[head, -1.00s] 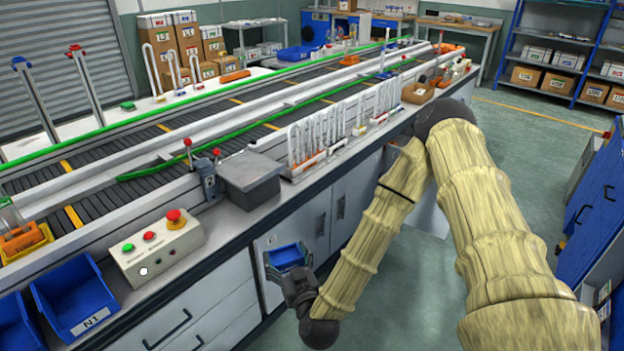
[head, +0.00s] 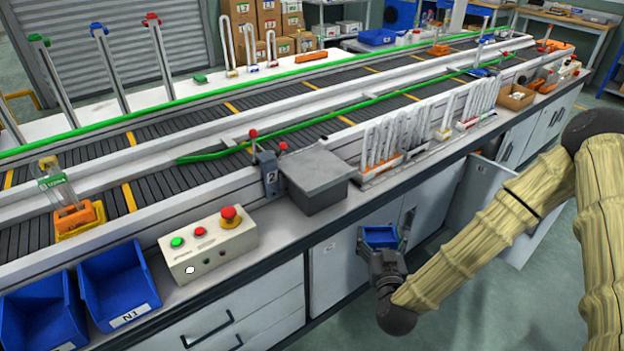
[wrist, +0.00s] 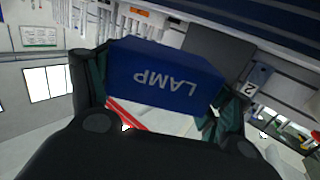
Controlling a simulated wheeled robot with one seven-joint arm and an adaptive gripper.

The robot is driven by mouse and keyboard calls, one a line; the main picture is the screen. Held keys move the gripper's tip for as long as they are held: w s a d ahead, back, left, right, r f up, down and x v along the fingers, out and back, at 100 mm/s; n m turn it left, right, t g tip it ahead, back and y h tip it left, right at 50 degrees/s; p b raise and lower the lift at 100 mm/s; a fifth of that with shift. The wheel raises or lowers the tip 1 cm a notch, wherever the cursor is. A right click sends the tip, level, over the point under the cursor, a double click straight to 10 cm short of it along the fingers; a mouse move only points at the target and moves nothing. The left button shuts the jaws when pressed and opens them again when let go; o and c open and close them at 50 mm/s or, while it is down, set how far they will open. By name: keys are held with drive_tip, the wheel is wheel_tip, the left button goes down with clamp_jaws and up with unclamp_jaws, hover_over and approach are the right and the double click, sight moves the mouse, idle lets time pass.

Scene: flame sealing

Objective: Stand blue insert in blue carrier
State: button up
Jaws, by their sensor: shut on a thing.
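My gripper (head: 386,262) is shut on a blue open-topped box (head: 380,236) in front of the bench's cabinet doors, below the worktop. In the wrist view the box (wrist: 165,78) is lettered LAMP and sits between the two fingers. A small blue piece (head: 478,72) lies on the far part of the conveyor; it may be the blue carrier, but it is too small to tell. A post with a blue cap (head: 98,28) stands on the far left bench. I cannot tell which thing is the blue insert.
A control box (head: 208,245) with buttons and two blue bins (head: 118,285) stand along the bench's front left. A grey box (head: 316,180) and a rack of glass tubes (head: 385,145) stand further right. An orange carrier (head: 78,218) sits on the near conveyor. Floor shows below the gripper.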

drive_tip(key=w+a+r+m+h+b, duration=0.25)
drive_tip(key=w+r+b, duration=0.75)
drive_tip(key=r, duration=0.5)
drive_tip(key=shift+n, duration=0.35)
drive_tip(key=w+a, duration=0.1)
drive_tip(key=a, duration=0.4)
drive_tip(key=w+a+p, duration=0.1)
drive_tip(key=w+a, duration=0.1)
drive_tip(key=a, duration=0.3)
drive_tip(key=w+a+f, duration=0.1)
drive_tip(key=w+a, duration=0.1)
drive_tip(key=a, duration=0.3)
drive_tip(key=shift+w+a+p, duration=0.1)
drive_tip(key=shift+w+p, duration=0.1)
drive_tip(key=shift+p, duration=0.15)
drive_tip(key=shift+f, duration=1.75)
drive_tip(key=shift+f, duration=0.35)
drive_tip(key=shift+f, duration=0.25)
drive_tip(key=o, duration=1.1)
drive_tip(key=shift+o, duration=0.2)
